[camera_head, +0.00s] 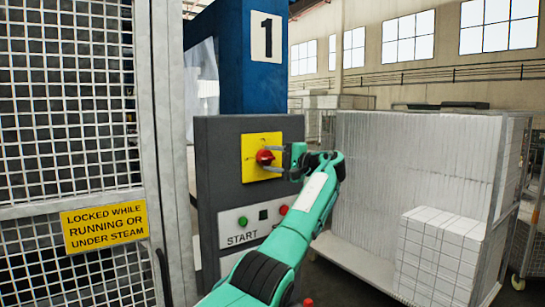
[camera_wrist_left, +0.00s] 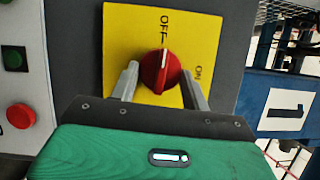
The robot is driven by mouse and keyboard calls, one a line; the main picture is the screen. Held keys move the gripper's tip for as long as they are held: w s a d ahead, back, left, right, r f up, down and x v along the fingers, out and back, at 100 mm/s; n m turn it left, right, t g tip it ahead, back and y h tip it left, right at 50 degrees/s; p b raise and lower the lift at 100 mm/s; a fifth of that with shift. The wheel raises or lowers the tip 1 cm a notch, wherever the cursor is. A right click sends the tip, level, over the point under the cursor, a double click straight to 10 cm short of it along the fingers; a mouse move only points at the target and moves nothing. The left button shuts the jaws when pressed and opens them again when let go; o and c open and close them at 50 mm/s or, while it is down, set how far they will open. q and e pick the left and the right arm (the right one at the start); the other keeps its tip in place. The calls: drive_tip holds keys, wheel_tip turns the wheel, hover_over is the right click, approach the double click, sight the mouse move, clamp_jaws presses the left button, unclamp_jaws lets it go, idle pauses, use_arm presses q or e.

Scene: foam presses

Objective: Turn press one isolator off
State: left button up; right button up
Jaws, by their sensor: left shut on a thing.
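The press one isolator is a red rotary knob (camera_head: 264,156) on a yellow plate (camera_head: 249,143), set in a dark grey panel (camera_head: 222,160). In the left wrist view the knob (camera_wrist_left: 160,72) carries a white mark, which points at the word OFF; ON is printed to its right on the yellow plate (camera_wrist_left: 125,35). My left gripper (camera_head: 268,158) is at the plate, its fingers on either side of the knob and shut on it, as the left wrist view also shows (camera_wrist_left: 160,72). My right gripper is out of view.
Below the isolator are a green START button (camera_head: 242,221), a dark button (camera_head: 263,215) and a red button (camera_head: 283,209). A blue post (camera_head: 238,60) marked 1 stands above. A mesh gate (camera_head: 65,100) is at left, and a cart of white blocks (camera_head: 415,180) at right.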

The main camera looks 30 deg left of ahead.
use_arm(q)
drive_tip(key=shift+n, duration=0.5)
drive_tip(key=o, duration=1)
drive_tip(key=shift+d, duration=0.35)
drive_tip(key=shift+d+b, duration=2)
drive_tip(key=shift+d, duration=4.6)
